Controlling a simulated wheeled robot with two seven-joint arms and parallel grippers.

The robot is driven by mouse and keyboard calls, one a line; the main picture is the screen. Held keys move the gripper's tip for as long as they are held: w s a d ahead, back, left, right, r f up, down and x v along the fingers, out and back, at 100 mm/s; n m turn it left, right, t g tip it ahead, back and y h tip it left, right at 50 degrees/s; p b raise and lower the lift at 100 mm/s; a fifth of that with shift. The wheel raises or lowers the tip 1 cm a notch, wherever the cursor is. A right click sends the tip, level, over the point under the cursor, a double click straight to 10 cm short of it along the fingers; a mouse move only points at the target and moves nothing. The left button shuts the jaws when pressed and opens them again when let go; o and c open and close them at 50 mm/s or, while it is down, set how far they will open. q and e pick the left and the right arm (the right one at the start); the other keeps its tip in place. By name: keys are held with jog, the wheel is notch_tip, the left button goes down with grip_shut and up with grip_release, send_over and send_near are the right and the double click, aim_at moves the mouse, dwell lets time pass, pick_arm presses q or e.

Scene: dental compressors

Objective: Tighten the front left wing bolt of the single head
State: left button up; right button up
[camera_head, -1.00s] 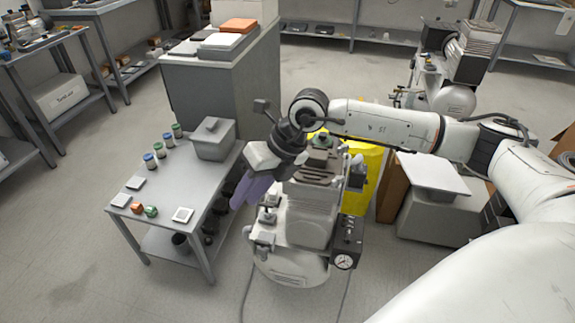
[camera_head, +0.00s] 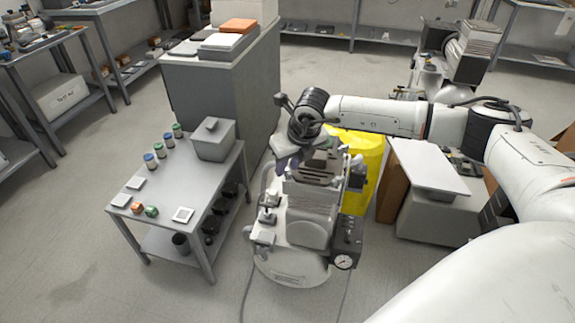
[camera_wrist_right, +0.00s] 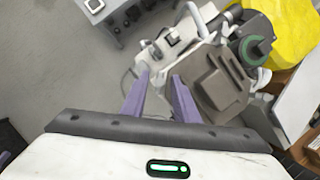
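The single-head compressor stands upright on the floor, its white body (camera_head: 308,228) in the middle of the head view. My left gripper is out of view.
A grey table (camera_head: 165,190) with jars, small blocks and a grey box (camera_head: 214,140) stands left of the compressor. A grey cabinet (camera_head: 225,95) is behind.

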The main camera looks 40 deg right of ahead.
jog(key=shift+w+f, duration=0.1)
jog(key=shift+f, duration=0.15)
grip_shut()
